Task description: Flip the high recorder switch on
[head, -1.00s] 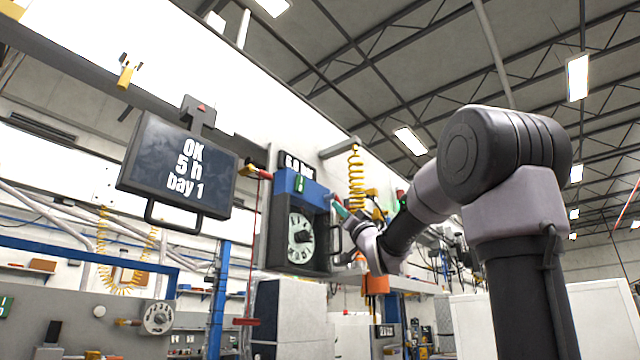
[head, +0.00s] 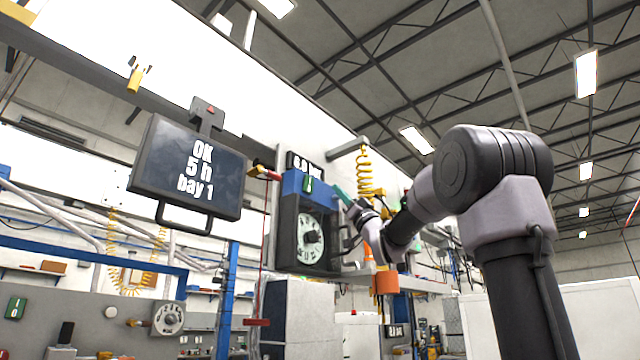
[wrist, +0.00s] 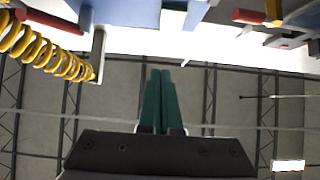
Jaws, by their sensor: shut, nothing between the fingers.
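The recorder (head: 288,230) is a dark housing with a blue top and a round pale dial, mounted high on the wall. A small green switch (head: 308,184) sits on its blue top section; its lever position is too small to tell. My gripper (head: 339,190) has teal fingers and is just right of the recorder's blue top, apart from the switch in the picture. In the wrist view its fingers (wrist: 157,74) lie close together, shut and empty, pointing toward blue surfaces (wrist: 122,12) at the top edge.
A dark screen (head: 187,168) reading "OK 5 h bay 1" hangs left of the recorder. A yellow coiled hose (head: 366,172) hangs close behind my gripper and shows in the wrist view (wrist: 45,50). Another green switch (head: 15,308) is low at left. A red-tipped part (head: 268,174) sticks out left of the recorder.

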